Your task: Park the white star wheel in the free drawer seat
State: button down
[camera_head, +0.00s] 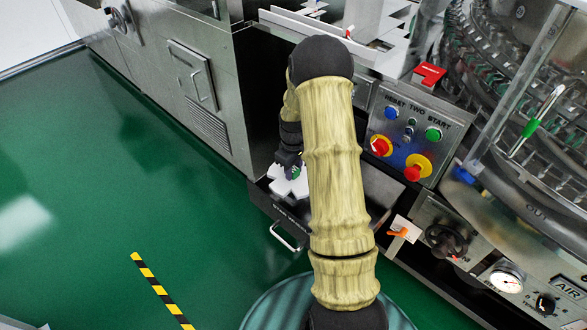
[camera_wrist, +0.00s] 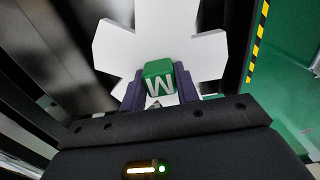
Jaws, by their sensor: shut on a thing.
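The white star wheel (camera_wrist: 172,28) fills the upper middle of the wrist view, with a green block marked W (camera_wrist: 158,69) at its near side. My gripper (camera_wrist: 158,88) is shut on that green block, one dark finger on each side. In the head view the star wheel (camera_head: 288,184) is a small white shape under my gripper (camera_head: 290,166), partly hidden by it. It is over or in the open drawer (camera_head: 284,212), which has a bar handle (camera_head: 287,238). I cannot tell whether the wheel touches the drawer. My arm hides much of the drawer, and no free seat shows.
A control panel (camera_head: 414,133) with coloured buttons stands right of my arm. The rotary machine (camera_head: 490,80) is at the upper right. A steel cabinet (camera_head: 185,75) stands at the upper left. The green floor (camera_head: 120,190) is open at left, with a yellow-black stripe (camera_head: 160,290).

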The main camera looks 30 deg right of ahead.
jog(key=shift+f+b, duration=1.2)
jog(key=shift+f, duration=1.15)
jog(key=c, duration=1)
grip_release()
jog(key=shift+o, duration=0.2)
notch_tip(320, 180, up, 17)
jog(key=p, duration=0.4)
jog(key=shift+r, duration=0.2)
